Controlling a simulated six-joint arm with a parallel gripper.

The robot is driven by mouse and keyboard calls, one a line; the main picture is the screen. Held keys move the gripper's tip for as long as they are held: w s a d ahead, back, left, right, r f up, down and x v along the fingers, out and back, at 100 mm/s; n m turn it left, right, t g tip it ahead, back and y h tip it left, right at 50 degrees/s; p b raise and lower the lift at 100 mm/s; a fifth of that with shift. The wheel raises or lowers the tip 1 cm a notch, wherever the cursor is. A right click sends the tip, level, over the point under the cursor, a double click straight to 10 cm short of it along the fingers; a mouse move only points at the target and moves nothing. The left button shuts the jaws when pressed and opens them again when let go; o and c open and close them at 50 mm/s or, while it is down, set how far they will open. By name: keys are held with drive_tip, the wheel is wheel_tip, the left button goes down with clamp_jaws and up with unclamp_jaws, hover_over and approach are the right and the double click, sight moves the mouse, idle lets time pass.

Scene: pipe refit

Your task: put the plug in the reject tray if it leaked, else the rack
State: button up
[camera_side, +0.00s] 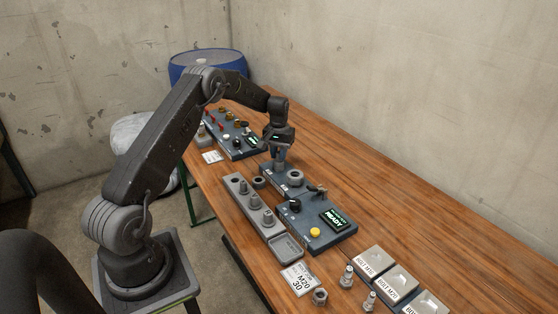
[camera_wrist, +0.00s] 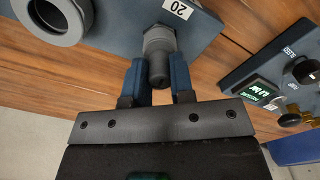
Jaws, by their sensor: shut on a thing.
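The block's display (camera_side: 334,219) reads READY.
A large grey ring fitting (camera_side: 295,177) on the block is close to my gripper. A second panel (camera_side: 236,142) with valves and a display stands behind. Bolt bins (camera_side: 372,262), loose bolts and a card reading M20 30 (camera_side: 298,280) are in front. The table's right side is clear.

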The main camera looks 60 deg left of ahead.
clamp_jaws()
drive_tip(key=shift+r, duration=0.25)
drive_tip(key=shift+r, duration=2.55)
